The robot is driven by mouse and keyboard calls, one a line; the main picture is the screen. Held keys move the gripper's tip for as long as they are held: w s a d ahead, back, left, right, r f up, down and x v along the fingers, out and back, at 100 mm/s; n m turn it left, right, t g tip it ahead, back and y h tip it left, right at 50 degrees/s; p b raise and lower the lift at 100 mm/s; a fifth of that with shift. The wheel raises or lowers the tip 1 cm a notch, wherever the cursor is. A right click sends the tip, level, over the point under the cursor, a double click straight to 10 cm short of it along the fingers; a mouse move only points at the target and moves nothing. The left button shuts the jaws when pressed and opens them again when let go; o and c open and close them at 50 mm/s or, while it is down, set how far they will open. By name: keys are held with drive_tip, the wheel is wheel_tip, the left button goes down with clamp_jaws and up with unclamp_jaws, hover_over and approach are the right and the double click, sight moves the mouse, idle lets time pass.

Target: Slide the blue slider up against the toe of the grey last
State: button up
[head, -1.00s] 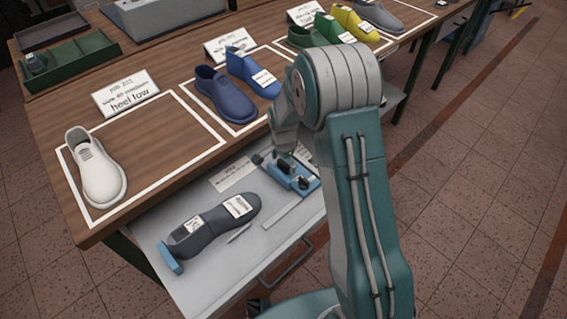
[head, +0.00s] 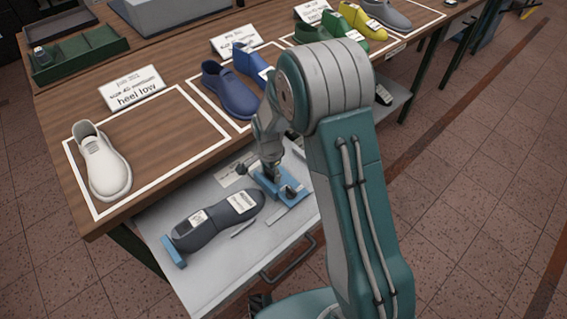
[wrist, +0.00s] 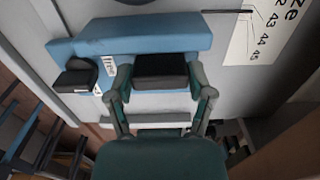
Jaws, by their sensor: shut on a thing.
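The grey last (head: 212,222) lies in the pulled-out light-grey drawer in the head view, its toe at the right end towards the slider. The blue slider (head: 291,197) stands just right of the toe; I cannot tell whether they touch. My gripper (head: 270,168) is down over the slider, its fingers partly hidden. In the wrist view the slider is a long blue bar (wrist: 150,36) with a black block (wrist: 160,72). My gripper (wrist: 160,88) is shut on this block. The last is not recognisable in the wrist view.
A blue stop (head: 172,252) stands at the last's other end. A black knob (wrist: 76,78) sits left of the gripped block. A printed size scale (wrist: 258,30) lies alongside. The wooden table (head: 150,200) with shoes overhangs the drawer's back; a drawer handle (head: 290,258) is in front.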

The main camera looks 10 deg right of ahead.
drive_tip(key=shift+s+a+f, duration=0.1)
drive_tip(key=shift+s+a, duration=0.25)
drive_tip(key=shift+a, duration=0.2)
drive_tip(key=o, duration=1.3)
drive_tip(key=shift+w, duration=0.1)
wheel_tip(320, 180, up, 12)
